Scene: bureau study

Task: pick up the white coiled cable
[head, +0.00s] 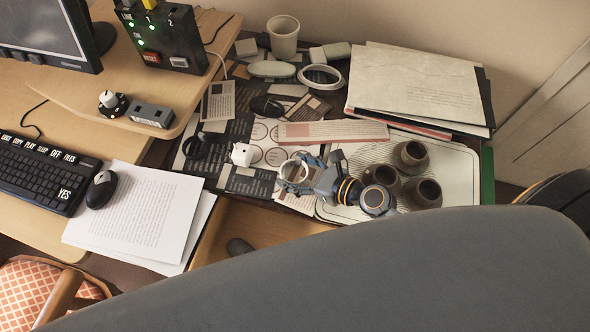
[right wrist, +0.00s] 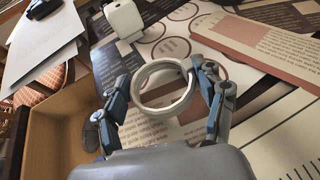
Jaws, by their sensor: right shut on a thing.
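My right gripper (head: 300,168) is over the front edge of the desk. In the right wrist view its two fingers (right wrist: 165,92) are shut on a smooth white ring (right wrist: 162,84), one finger at each side. The ring also shows in the head view (head: 284,171), tilted. I cannot tell whether it is a coil or a solid ring. A larger white coiled cable (head: 311,84) lies flat at the back of the desk, below the white cup, well apart from my gripper. My left gripper is not in view.
A white plug block (head: 243,154) stands left of my gripper. Several brown pots (head: 411,157) stand on a ribbed tray (head: 461,165) to its right. A white cup (head: 284,36) and stacked papers (head: 415,85) are behind. An open drawer (head: 262,222) is below. A grey shape hides the lower right.

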